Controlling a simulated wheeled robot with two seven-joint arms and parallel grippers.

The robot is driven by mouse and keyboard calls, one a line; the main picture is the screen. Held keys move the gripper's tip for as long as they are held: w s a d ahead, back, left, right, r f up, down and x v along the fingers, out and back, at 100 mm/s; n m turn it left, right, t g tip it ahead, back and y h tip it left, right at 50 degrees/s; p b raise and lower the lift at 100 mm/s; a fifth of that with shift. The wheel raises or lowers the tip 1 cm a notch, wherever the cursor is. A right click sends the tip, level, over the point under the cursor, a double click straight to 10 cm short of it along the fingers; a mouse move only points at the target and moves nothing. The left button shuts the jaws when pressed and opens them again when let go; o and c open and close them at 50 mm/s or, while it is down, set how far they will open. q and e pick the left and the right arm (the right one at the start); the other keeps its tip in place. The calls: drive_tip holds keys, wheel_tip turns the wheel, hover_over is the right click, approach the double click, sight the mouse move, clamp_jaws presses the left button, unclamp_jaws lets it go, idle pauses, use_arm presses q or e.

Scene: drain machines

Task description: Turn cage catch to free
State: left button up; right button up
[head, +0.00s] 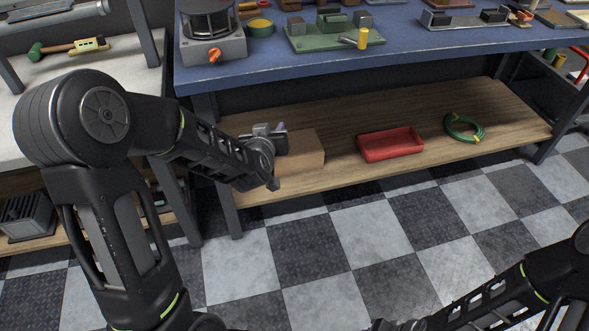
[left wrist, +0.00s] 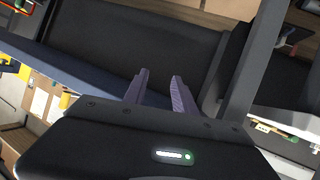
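The caged machine (head: 212,32), a dark round cage on a grey base, stands at the left end of the blue bench. Its orange catch (head: 215,56) is on the front of the base. My left gripper (head: 281,128) is below the bench top, in front of the lower shelf, right of and lower than the catch. In the left wrist view its two purple fingers (left wrist: 159,78) stand apart with nothing between them. The catch cannot be made out in the left wrist view. My right arm reaches in at the lower right, but its fingers do not show.
The blue bench (head: 290,58) has a front edge above my left gripper. Behind the gripper, a cardboard box (head: 300,152) sits on the wooden shelf (head: 345,115), with a red tray (head: 390,145) and a green coil (head: 464,128) further right. A green bowl (head: 260,27) stands beside the machine.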

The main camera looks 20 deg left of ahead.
use_arm(q)
drive_tip(key=s+d+f+m+g+h+p, duration=0.1)
drive_tip(key=s+d+f+g+h+p, duration=0.1)
drive_tip(key=d+f, duration=0.6)
drive_tip(key=s+h+p, duration=0.1)
drive_tip(key=s, duration=0.1)
drive_tip(key=shift+s+d+f+g, duration=0.2)
drive_tip(key=shift+s+g, duration=0.1)
drive_tip(key=shift+g, duration=0.1)
drive_tip(key=shift+c, duration=0.4)
